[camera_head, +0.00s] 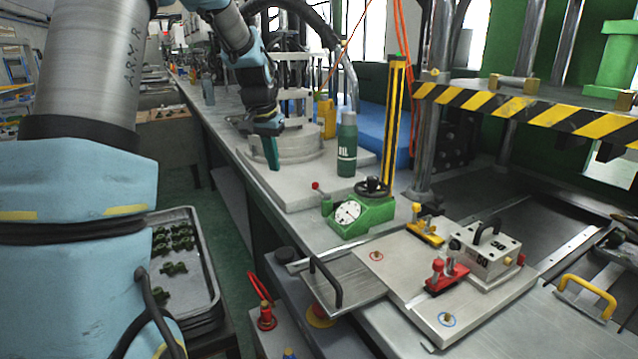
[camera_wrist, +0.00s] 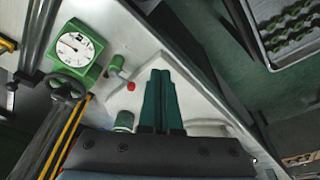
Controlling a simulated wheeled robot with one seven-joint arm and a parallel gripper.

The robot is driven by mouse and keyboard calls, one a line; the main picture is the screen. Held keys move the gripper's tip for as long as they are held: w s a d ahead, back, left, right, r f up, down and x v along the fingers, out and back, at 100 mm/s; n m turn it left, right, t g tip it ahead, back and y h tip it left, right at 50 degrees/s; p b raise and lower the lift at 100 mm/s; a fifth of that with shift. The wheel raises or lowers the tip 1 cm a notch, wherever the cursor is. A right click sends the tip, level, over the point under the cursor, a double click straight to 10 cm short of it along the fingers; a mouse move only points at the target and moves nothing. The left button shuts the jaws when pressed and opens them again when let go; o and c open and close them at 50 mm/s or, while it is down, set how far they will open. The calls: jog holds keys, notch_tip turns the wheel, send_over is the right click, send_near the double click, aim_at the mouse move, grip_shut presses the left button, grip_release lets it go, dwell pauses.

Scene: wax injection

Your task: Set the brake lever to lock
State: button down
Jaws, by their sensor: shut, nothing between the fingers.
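A small lever with a red knob (camera_head: 316,186) stands on the pale base plate just left of the green gauge box (camera_head: 362,214); I take it for the brake lever. In the wrist view its red knob (camera_wrist: 130,86) shows left of my fingers, its stem leaning. My gripper (camera_head: 272,165) points down over the plate, behind and left of the lever in the head view. It also shows in the wrist view (camera_wrist: 160,74), its teal fingers together and empty. The fingers appear apart from the lever. I cannot tell the lever's lock setting.
A green oil bottle (camera_head: 347,146) and a yellow-black striped post (camera_head: 393,125) stand beside the gauge box. A mould block (camera_head: 490,262) with red and yellow clamps lies at front right, below a striped press plate (camera_head: 530,106). A tray of green parts (camera_head: 190,222) sits lower left.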

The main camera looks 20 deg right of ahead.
jog(key=w+d+m+h+b, duration=0.1)
jog(key=w+d+m, duration=0.3)
jog(key=d, duration=1)
jog(key=w+b, duration=0.1)
jog(key=w, duration=0.2)
jog(key=shift+w+d+r+h, duration=0.15)
jog(key=shift+d+r+h, duration=0.15)
jog(key=shift+d+r, duration=0.1)
jog(key=shift+a, duration=0.1)
jog(key=p+x, duration=0.3)
jog(key=x, duration=0.7)
jog(key=shift+a, duration=0.15)
jog(key=shift+s+a+p, duration=0.25)
jog(key=shift+s+a, duration=0.1)
jog(key=shift+a, duration=0.2)
jog(key=shift+s+a+p, duration=0.25)
jog(key=shift+s+a, duration=0.1)
jog(key=shift+a, duration=0.15)
jog(key=shift+s+a+f, duration=0.2)
jog(key=shift+s+a, duration=0.2)
jog(key=shift+a, duration=0.1)
